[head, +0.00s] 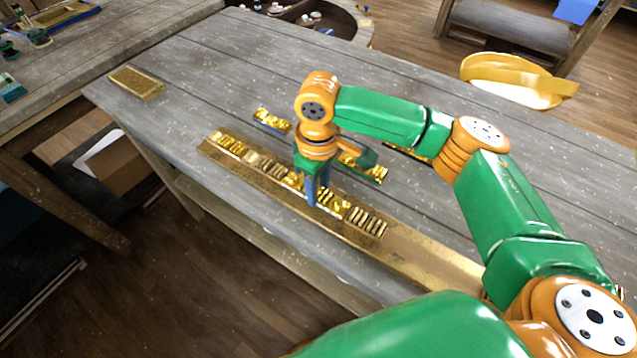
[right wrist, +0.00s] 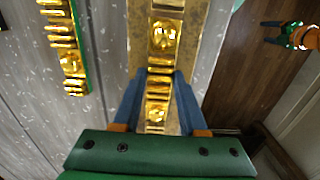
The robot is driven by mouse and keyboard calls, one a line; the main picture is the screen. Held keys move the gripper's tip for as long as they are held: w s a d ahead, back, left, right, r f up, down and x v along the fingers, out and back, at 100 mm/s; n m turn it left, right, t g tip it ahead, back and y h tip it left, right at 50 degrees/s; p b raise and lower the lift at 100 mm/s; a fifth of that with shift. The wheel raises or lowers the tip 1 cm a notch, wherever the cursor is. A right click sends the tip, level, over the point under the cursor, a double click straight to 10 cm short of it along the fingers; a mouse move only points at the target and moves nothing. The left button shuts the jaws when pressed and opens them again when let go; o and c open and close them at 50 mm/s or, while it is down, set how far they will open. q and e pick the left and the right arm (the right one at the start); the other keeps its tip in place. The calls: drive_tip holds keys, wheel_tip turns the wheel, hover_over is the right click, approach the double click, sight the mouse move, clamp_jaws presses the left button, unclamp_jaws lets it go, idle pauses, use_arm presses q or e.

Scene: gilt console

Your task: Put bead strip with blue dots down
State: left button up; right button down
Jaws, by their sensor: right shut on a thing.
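A long gilt board (head: 425,252) lies along the table's near edge with a row of gold bead strips (head: 230,143) on it. My right gripper (head: 315,200) points down over the middle of the row. Its blue fingers (right wrist: 157,100) are shut on a gold bead strip (right wrist: 157,112), low at the board and in line with the row. I cannot make out blue dots on it, nor whether it touches the board. My left gripper (right wrist: 272,32) shows small above the floor in the right wrist view, its fingers apart and empty.
Loose gold strips lie behind the board: one with a blue edge (head: 271,121), one with a green edge (head: 364,168), and one partly behind my arm (head: 407,153).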

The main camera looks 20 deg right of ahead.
sight(319, 192)
drive_tip(key=shift+c, duration=2.2)
unclamp_jaws()
drive_tip(key=shift+s, duration=0.1)
wheel_tip(319, 192, up, 12)
